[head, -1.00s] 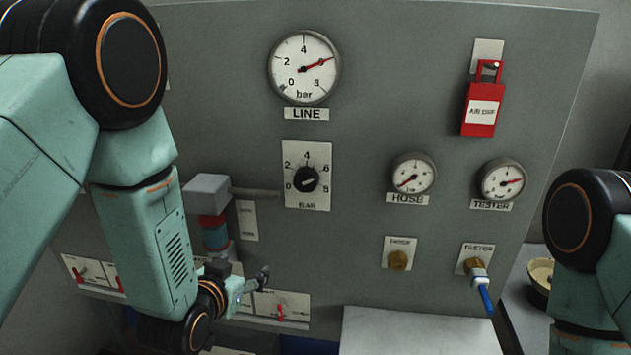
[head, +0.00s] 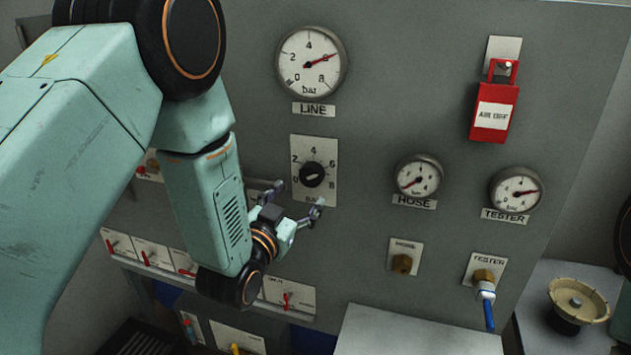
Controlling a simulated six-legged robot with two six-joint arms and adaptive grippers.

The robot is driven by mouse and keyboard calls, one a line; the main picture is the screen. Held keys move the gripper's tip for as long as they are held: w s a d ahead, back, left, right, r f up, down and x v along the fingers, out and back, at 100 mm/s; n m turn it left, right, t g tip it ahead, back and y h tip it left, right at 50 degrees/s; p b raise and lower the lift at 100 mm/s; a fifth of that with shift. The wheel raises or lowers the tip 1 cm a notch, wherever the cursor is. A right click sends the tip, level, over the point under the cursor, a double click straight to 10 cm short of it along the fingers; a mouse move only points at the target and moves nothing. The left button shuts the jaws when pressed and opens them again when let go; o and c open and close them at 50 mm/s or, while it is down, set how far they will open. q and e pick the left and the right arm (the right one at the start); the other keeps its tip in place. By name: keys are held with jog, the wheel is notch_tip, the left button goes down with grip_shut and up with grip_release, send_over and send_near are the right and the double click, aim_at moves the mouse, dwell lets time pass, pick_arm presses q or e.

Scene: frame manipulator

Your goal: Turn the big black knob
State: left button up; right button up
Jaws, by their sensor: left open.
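The big black knob (head: 312,174) sits on a light plate (head: 328,147) marked 0 to 8 bar, in the middle of the grey panel in the head view. Its pointer line is slanted. My left gripper (head: 298,199) is just below and left of the knob, its two fingers spread and empty. The fingers are apart from the knob, with one fingertip near the plate's lower edge. My right gripper is out of view.
Above the knob is the LINE gauge (head: 311,61). To the right are the HOSE gauge (head: 419,175), TESTER gauge (head: 516,190), a red AIR OFF tag (head: 493,106) and a blue hose (head: 488,314) on the TESTER port. Small red switches (head: 288,298) line the panel's lower left. A round beige part (head: 578,300) stands at the right.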

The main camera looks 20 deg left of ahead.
aim_at(309, 180)
pick_arm(q)
jog(key=w, duration=0.1)
jog(key=w+a, duration=0.1)
jog(key=w, duration=0.1)
jog(key=shift+p, duration=0.35)
jog(key=w, duration=0.2)
jog(key=w+d, duration=0.1)
jog(key=w, duration=0.1)
jog(key=shift+w+d+f, duration=0.1)
jog(key=shift+d, duration=0.1)
jog(key=shift+a, duration=0.45)
jog(key=shift+w+d, duration=0.2)
jog(key=shift+d, duration=0.3)
jog(key=c, duration=0.4)
jog(key=shift+s+a, duration=0.15)
jog(key=shift+a, duration=0.25)
jog(key=c, duration=0.4)
jog(key=shift+d, duration=0.2)
jog(key=c, duration=0.4)
